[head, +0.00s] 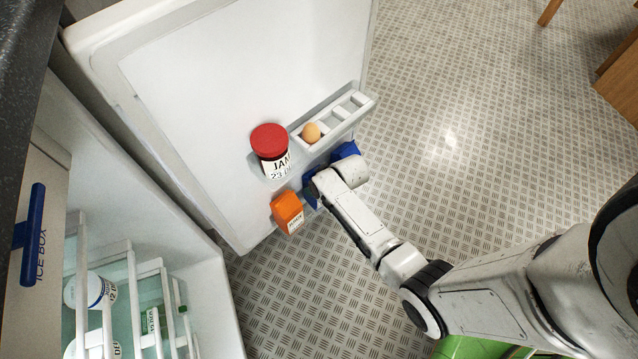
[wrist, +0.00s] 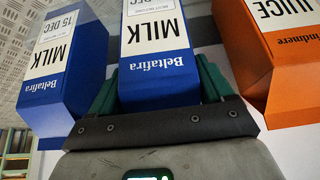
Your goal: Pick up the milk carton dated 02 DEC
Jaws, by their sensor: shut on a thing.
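A blue milk carton (wrist: 158,70) stands between my gripper's dark green fingers (wrist: 160,88) in the wrist view. Its date ends in DEC, but the day number is cut off at the top edge. My gripper is shut on this carton. A second blue milk carton (wrist: 62,85), dated 15 DEC, is to its left. In the head view, blue carton parts show on both sides of my gripper (head: 314,186), at the fridge door's lower shelf: one (head: 308,192) beside the orange carton, another (head: 345,150) farther right. My wrist hides much of them.
An orange juice carton (wrist: 285,75) is close on the right in the wrist view. A red-lidded JAM jar (head: 270,150) and an egg rack (head: 345,107) with one egg (head: 311,132) are on the open fridge door (head: 220,80). Floor (head: 470,130) right of the door is clear.

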